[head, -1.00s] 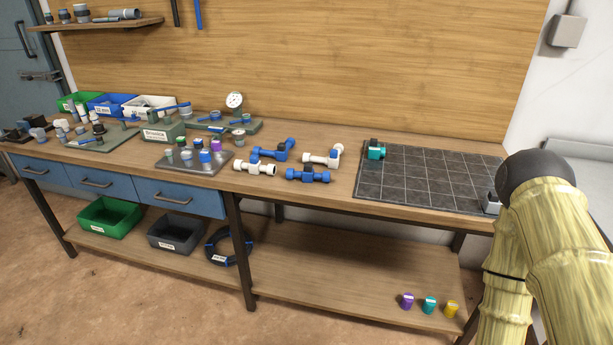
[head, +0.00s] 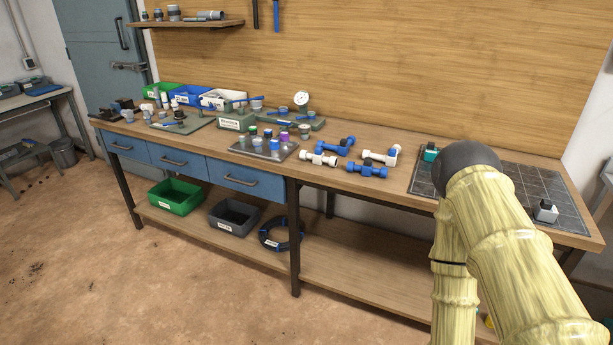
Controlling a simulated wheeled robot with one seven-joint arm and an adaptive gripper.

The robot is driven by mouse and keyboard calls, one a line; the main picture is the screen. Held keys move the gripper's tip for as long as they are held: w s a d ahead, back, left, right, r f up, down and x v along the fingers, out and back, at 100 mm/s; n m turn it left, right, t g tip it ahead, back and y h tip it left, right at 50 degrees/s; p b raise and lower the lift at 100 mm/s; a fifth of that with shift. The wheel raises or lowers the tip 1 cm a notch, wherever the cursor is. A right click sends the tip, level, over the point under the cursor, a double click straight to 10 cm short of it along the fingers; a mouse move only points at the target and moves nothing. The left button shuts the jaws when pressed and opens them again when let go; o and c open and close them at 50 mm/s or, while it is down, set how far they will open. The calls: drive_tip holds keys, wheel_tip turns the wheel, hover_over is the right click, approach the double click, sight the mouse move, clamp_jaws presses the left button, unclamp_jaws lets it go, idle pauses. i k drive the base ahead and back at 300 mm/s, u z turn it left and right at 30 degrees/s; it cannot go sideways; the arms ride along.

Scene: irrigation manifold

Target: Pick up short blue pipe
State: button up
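Two blue pipe pieces lie on the workbench top (head: 400,139), right of its middle. A straight, short-looking blue pipe (head: 367,170) with wider ends lies nearer the front edge. Another blue pipe piece (head: 335,148) lies behind it and to the left, with a raised part at its right end. I cannot tell for certain which one is the short blue pipe. My arm rises at the right and covers part of the bench. My gripper is not in view.
A white pipe (head: 318,159) and a white pipe piece with an elbow (head: 381,156) lie close to the blue ones. A tray of coloured caps (head: 264,150) is to the left. A dark gridded mat (head: 510,184) is at the right. Floor before the bench is open.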

sight(366, 170)
drive_tip(key=u, duration=1.05)
drive_tip(key=i, duration=0.65)
drive_tip(key=z, duration=0.45)
